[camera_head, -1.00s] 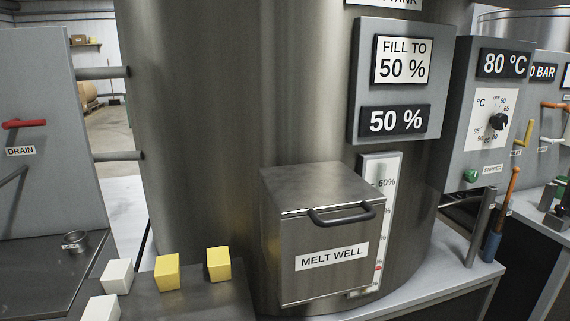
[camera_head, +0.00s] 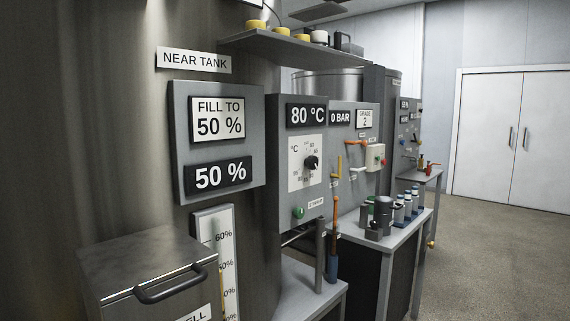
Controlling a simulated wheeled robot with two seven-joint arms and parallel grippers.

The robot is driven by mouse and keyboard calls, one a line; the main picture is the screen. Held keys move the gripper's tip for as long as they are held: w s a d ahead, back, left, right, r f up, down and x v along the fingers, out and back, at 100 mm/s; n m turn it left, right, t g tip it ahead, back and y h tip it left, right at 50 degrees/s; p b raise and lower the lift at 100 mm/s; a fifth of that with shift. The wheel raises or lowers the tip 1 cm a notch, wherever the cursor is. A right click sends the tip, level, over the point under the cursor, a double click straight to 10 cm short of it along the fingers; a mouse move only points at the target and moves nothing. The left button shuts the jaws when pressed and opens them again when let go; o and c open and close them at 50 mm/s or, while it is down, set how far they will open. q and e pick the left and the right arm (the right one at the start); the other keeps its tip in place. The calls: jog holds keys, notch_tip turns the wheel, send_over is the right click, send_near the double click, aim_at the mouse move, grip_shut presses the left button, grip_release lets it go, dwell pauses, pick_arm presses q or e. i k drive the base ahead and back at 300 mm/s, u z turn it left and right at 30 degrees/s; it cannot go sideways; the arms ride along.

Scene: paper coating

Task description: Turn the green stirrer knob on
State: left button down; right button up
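The green stirrer knob (camera_head: 298,213) sits low on the grey control panel (camera_head: 287,190), left of a small white label (camera_head: 316,204). It is small, and I cannot tell which way it is turned. Above it on the same panel are a black temperature dial (camera_head: 311,163) on a white scale and a display (camera_head: 306,115) reading 80 °C. Neither of my grippers is in view.
The melt well box (camera_head: 150,262) with its dark handle stands at lower left, beside the level gauge (camera_head: 215,240). A wooden-handled tool (camera_head: 335,230) stands upright right of the knob. Benches (camera_head: 390,245) extend right; open floor (camera_head: 490,250) lies beyond.

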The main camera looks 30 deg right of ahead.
aim_at(298, 212)
jog(key=z, duration=0.5)
jog(key=i, duration=0.85)
jog(key=u, duration=0.25)
